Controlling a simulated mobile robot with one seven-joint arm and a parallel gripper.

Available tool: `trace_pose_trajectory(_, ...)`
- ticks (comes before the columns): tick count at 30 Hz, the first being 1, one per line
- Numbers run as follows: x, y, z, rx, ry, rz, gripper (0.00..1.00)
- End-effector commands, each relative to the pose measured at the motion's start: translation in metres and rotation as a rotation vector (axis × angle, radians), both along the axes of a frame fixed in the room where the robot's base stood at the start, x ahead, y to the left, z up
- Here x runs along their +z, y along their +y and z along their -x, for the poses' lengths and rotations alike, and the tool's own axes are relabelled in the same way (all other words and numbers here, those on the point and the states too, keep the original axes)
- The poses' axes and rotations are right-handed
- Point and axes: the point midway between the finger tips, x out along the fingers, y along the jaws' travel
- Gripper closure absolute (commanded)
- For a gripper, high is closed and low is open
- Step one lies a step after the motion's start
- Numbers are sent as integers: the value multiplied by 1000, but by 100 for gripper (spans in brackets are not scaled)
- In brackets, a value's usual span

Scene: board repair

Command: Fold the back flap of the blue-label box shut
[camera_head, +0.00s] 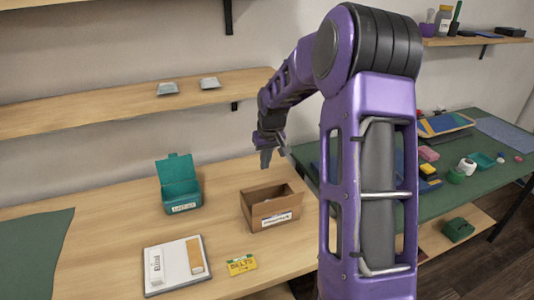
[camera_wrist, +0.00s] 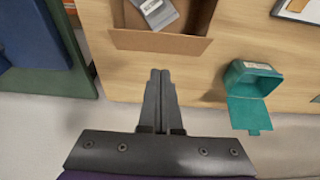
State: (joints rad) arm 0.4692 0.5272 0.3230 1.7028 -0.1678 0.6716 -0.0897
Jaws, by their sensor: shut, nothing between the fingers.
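The open brown cardboard box (camera_head: 254,213) stands on the wooden table, with a white label (camera_head: 277,219) on its front. The label's print is too small to read. In the wrist view its back flap (camera_wrist: 160,43) shows as a brown strip along the edge nearest my gripper, not folded over the opening. A grey item (camera_wrist: 155,12) lies inside. My gripper (camera_head: 267,160) is shut and empty, pointing down above and behind the box. Its fingers (camera_wrist: 160,75) show in the wrist view, apparently apart from the flap.
A teal box (camera_head: 181,193) with its lid up stands left of the cardboard box. A white board (camera_head: 160,285) and a yellow label plate (camera_head: 241,265) lie in front. A wall shelf (camera_head: 120,108) runs behind. A green table (camera_head: 480,125) with clutter is at right.

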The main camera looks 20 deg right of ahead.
Motion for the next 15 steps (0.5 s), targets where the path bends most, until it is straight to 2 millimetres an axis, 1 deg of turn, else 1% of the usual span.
trace_pose_trajectory(1, -13, 1, -3, 1, 3, -2, 100)
trace_pose_trajectory(2, -18, 1, -4, 1, 2, -1, 100)
trace_pose_trajectory(6, -37, 0, 7, 0, 3, 0, 100)
trace_pose_trajectory(10, -47, 0, 13, 0, 1, 0, 100)
trace_pose_trajectory(15, -51, 0, 15, 1, 0, 0, 100)
